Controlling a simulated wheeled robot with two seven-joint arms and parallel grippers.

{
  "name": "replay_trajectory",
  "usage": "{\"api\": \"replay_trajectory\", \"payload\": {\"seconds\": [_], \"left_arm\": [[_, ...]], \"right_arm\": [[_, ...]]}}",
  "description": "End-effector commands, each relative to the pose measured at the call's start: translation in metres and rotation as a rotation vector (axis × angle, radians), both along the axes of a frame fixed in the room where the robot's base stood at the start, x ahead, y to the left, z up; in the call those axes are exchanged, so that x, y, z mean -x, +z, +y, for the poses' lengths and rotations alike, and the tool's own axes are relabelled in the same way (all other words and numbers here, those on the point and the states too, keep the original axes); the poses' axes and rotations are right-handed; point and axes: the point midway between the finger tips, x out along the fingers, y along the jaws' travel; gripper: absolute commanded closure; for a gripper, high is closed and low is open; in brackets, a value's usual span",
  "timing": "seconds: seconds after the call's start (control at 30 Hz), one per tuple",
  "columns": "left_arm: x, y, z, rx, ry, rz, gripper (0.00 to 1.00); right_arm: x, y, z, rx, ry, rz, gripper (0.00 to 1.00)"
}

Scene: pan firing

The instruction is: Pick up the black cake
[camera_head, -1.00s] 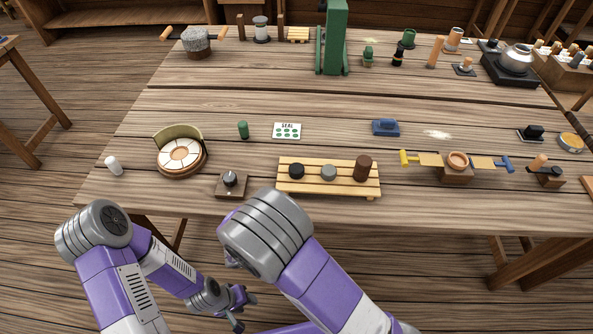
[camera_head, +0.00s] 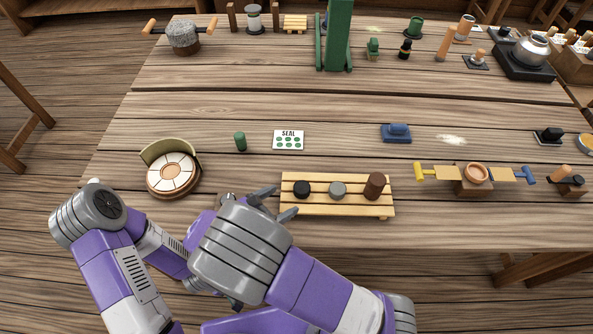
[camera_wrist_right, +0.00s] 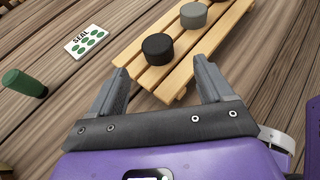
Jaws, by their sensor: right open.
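The black cake (camera_head: 302,190) is a short dark disc at the left end of a slatted wooden rack (camera_head: 335,208). In the right wrist view the black cake (camera_wrist_right: 158,48) sits on the slats just beyond the fingertips, roughly between their lines. My right gripper (camera_head: 286,202) is open and empty, just left of the rack, with its fingers pointing toward the black cake; both fingers also show in the wrist view (camera_wrist_right: 161,72). My left gripper (camera_head: 236,302) is low, off the table's front edge, and mostly hidden behind my right arm.
A grey cake (camera_head: 337,189) and a taller brown cylinder (camera_head: 375,186) share the rack. A dark knobbed block (camera_head: 228,201) is partly hidden by my right gripper. A round segmented dish (camera_head: 172,174), green cylinder (camera_head: 240,141) and SEAL card (camera_head: 288,140) stand left and behind.

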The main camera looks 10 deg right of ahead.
Motion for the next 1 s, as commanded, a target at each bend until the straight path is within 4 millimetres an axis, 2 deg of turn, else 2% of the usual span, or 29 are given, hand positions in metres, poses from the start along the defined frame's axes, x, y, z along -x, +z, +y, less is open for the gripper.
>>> {"api": "replay_trajectory", "payload": {"seconds": [0.27, 0.6, 0.9, 1.0], "left_arm": [[0.001, -0.008, 0.000, 0.000, 0.000, 0.001, 0.57], [0.000, -0.023, 0.000, 0.000, 0.000, 0.001, 0.57], [0.000, -0.023, 0.000, 0.000, 0.000, 0.000, 0.57], [0.000, -0.023, 0.000, 0.000, 0.000, 0.000, 0.57]], "right_arm": [[-0.011, -0.011, -0.021, 0.001, -0.003, 0.001, 0.20], [-0.032, -0.026, -0.058, -0.001, -0.003, 0.001, 0.20], [-0.035, -0.027, -0.062, 0.000, -0.001, 0.000, 0.20], [-0.035, -0.027, -0.062, 0.000, -0.001, 0.000, 0.35]]}}
